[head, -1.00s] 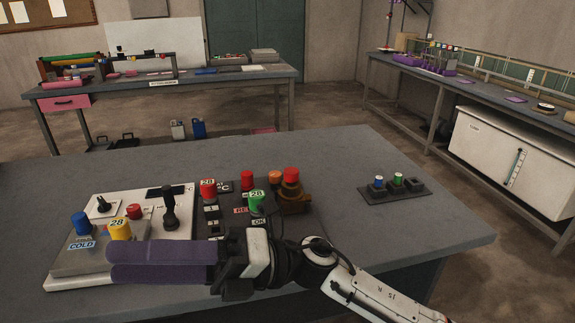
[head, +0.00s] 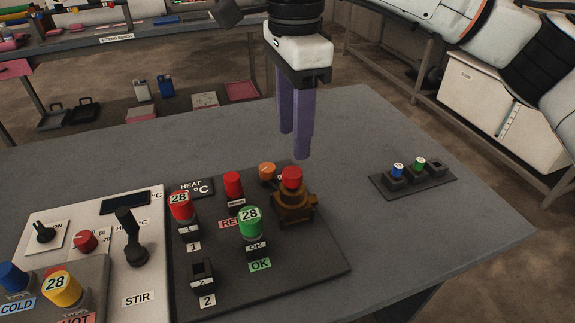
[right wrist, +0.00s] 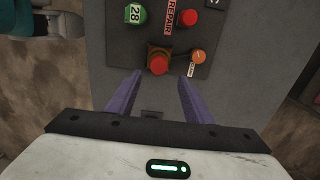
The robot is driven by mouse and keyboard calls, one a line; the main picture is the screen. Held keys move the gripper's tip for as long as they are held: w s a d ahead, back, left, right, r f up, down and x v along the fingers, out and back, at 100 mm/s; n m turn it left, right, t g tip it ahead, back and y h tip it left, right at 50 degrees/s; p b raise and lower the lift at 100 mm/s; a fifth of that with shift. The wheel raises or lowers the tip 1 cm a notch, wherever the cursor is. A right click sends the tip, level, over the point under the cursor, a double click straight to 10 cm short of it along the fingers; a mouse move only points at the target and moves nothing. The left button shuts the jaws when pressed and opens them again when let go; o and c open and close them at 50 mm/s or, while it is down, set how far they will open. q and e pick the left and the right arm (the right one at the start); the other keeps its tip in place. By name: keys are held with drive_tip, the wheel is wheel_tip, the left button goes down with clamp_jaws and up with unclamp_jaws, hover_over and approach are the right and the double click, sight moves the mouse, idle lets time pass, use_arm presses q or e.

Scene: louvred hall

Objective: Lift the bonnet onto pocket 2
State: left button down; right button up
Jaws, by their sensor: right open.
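No part is labelled bonnet; a brown-brass housing with a red domed cap (head: 292,190) stands at the right of the dark panel, and I cannot tell if it is the one. It also shows in the right wrist view (right wrist: 158,64). Pocket 2 (head: 202,272) is a dark square stand above a "2" label, with no coloured cap on it. A red cap marked 28 (head: 181,207) stands above label 1. My right gripper (head: 295,146) is open and empty, fingers pointing down, above and behind the brass housing. My left gripper is not in view.
A green 28 cap (head: 250,222), a red knob (head: 232,184) and an orange knob (head: 267,172) stand near the brass housing. A pale control panel (head: 143,282) with a lever lies left. A small dark tray (head: 432,181) holds blue and green caps. The table (head: 400,240) is clear between.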

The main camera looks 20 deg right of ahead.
sight(293, 173)
drive_tip(key=shift+s+f+b, duration=0.2)
drive_tip(key=shift+f+b, duration=0.3)
drive_tip(key=shift+f, duration=0.2)
wheel_tip(293, 173, down, 8)
drive_tip(key=b, duration=0.5)
drive_tip(key=shift+a+b, duration=0.1)
drive_tip(key=shift+b, duration=0.3)
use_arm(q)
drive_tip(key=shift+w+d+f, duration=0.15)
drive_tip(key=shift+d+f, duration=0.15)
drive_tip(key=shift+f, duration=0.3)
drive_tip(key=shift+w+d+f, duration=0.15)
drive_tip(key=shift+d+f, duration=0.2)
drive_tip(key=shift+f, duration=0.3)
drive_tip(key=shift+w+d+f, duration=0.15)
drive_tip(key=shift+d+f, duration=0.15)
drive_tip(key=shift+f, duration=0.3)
use_arm(e)
drive_tip(key=shift+f, duration=0.3)
drive_tip(key=shift+s, duration=0.1)
